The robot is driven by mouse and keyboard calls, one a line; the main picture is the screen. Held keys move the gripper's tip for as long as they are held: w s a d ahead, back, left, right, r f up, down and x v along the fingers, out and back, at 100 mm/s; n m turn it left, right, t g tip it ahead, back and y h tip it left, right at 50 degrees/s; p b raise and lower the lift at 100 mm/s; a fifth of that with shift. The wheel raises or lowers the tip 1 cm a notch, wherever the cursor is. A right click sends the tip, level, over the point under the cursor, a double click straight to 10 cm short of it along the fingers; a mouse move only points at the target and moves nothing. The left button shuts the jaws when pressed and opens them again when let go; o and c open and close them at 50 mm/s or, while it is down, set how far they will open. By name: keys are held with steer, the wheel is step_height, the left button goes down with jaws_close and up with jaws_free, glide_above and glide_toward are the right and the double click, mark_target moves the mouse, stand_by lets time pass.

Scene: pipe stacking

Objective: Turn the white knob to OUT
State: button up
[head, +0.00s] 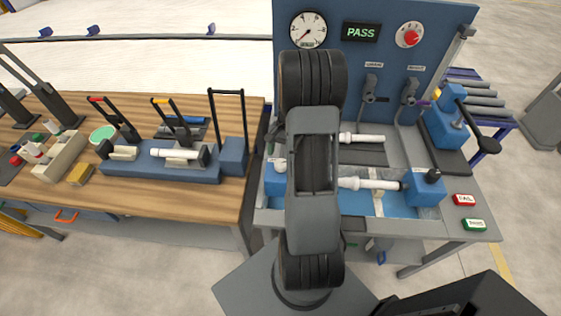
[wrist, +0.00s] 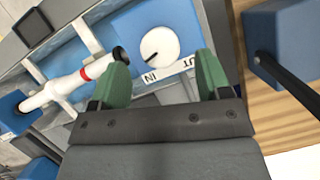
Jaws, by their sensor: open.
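The white knob (wrist: 159,46) sits on a blue block. Its short dark mark points to the lower left in the wrist view, on the side of the IN lettering (wrist: 150,77). The partly hidden OUT lettering (wrist: 187,66) is on the right. My gripper (wrist: 162,56) is open, with one green finger to the left of the knob and one to the right. The knob lies between the fingers in the picture; I cannot tell how far above it they are. In the head view, my arm largely hides the gripper.
A white pipe with a red band (wrist: 82,75) lies beside the knob's block, over a blue tray (head: 355,204). A blue panel (head: 340,90) carries a gauge, a PASS display (head: 361,32) and a red knob (head: 409,35). A wooden bench (head: 215,205) with clamps stands at left.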

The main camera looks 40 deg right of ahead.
mark_target(281, 162)
steer(key=shift+x, duration=2.25)
steer(key=c, duration=0.9)
